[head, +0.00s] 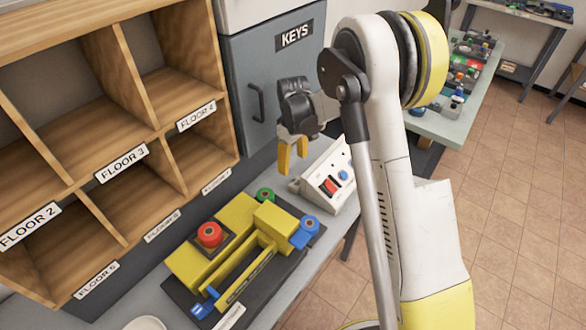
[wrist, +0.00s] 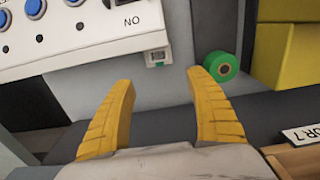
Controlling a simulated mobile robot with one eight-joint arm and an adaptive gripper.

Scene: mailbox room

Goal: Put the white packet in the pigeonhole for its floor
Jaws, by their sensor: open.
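No white packet can be made out in either view. The wooden pigeonhole rack (head: 140,130) stands at the left in the head view, with labels for FLOOR 2, FLOOR 3 and FLOOR 4 along the middle shelf edge and more labels below. The compartments in view look empty. My gripper (head: 292,158) hangs over the bench, right of the rack and in front of the grey KEYS cabinet. In the wrist view its two yellow fingers (wrist: 160,85) are apart with nothing between them.
A yellow device (head: 225,255) with a red button sits on the bench below the rack. A white switch panel (head: 328,183) stands right of my gripper. The grey KEYS cabinet (head: 270,80) is behind. A second table (head: 465,95) holds clutter. The tiled floor (head: 520,200) is clear.

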